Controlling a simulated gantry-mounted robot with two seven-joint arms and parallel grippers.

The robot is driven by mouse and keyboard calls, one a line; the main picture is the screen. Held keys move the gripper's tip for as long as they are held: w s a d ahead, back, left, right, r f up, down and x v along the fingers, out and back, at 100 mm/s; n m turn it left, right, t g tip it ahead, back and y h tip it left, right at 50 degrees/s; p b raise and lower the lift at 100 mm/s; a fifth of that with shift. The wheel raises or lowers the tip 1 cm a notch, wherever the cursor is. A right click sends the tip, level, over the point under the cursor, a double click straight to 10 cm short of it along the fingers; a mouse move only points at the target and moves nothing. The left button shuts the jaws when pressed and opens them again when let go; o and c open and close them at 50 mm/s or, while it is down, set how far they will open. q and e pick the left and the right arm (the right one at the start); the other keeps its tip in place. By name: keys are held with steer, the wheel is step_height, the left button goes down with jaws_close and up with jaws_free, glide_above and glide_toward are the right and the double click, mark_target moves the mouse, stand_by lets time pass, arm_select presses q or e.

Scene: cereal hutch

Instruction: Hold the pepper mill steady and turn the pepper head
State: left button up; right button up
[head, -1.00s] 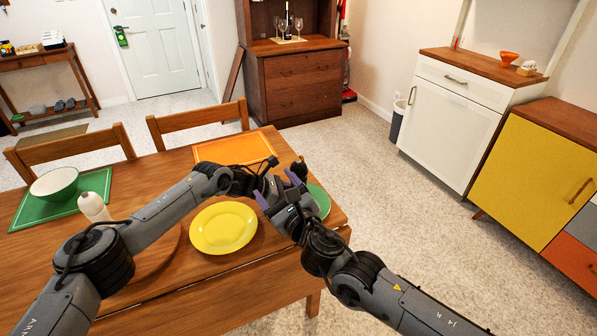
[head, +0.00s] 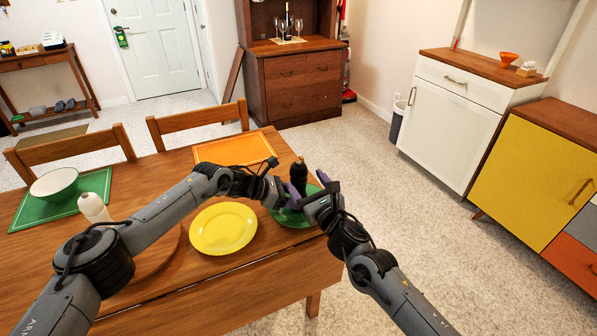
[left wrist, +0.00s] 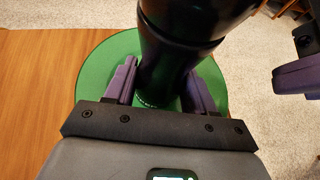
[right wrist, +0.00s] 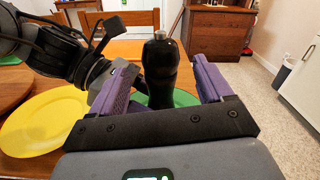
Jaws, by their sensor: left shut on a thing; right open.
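The black pepper mill (head: 298,172) stands upright over the green plate (head: 284,217) at the right end of the table. My left gripper (left wrist: 160,85) is shut on the lower body of the pepper mill (left wrist: 172,60), with one purple finger on each side. My right gripper (head: 318,192) is open beside the mill. In the right wrist view the mill's head (right wrist: 160,58) shows between the open purple fingers of my right gripper (right wrist: 176,85), farther off. The mill's foot is partly hidden by the fingers.
A yellow plate (head: 223,228) lies left of the green one. An orange tray (head: 235,148) is behind. A white bottle (head: 94,207) and a bowl (head: 54,184) on a green mat (head: 62,208) are at the left. Open floor lies right of the table.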

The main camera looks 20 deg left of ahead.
mark_target(302, 177)
steer(key=shift+x, duration=2.9)
steer(key=shift+f, duration=0.1)
steer(key=c, duration=1)
steer(key=shift+m+t+h, duration=0.7)
steer(key=shift+h, duration=0.2)
steer(key=o, duration=1)
steer(key=shift+d, duration=0.1)
